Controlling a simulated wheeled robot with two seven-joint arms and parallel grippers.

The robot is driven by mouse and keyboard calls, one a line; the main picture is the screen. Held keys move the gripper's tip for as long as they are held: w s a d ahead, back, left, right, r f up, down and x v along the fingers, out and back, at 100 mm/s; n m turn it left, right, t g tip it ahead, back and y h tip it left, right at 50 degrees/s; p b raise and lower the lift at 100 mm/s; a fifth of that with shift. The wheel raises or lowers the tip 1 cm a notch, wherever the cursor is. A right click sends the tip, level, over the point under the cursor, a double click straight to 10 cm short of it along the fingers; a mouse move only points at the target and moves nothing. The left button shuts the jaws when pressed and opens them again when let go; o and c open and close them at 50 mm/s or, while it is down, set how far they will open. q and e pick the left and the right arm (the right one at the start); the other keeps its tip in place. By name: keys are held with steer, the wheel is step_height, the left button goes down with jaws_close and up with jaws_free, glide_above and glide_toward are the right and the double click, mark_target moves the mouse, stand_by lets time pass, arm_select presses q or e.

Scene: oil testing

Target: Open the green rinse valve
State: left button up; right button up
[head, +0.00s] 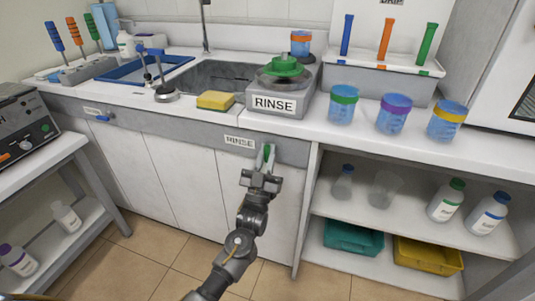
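The green rinse valve (266,152) is a small green handle on the grey front panel under the counter. It sits just right of the panel's "RINSE" label (239,142). My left gripper (265,158) is at the valve, with its fingers pointing up to the panel and close around the green handle. The fingers and gripper body hide part of the valve. I cannot tell whether the fingers press on it or stand slightly apart. My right gripper is not in view.
A grey "RINSE" unit (274,104) with a green top stands on the counter above, beside the sink (212,78) and a yellow sponge (215,100). Several capped cups stand right. An open shelf (330,205) with bottles is right of my arm. A side table (30,155) stands left.

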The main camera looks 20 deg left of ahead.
arm_select(q)
steer(key=o, duration=0.4)
steer(key=shift+s+r, duration=0.1)
steer(key=shift+s, duration=0.05)
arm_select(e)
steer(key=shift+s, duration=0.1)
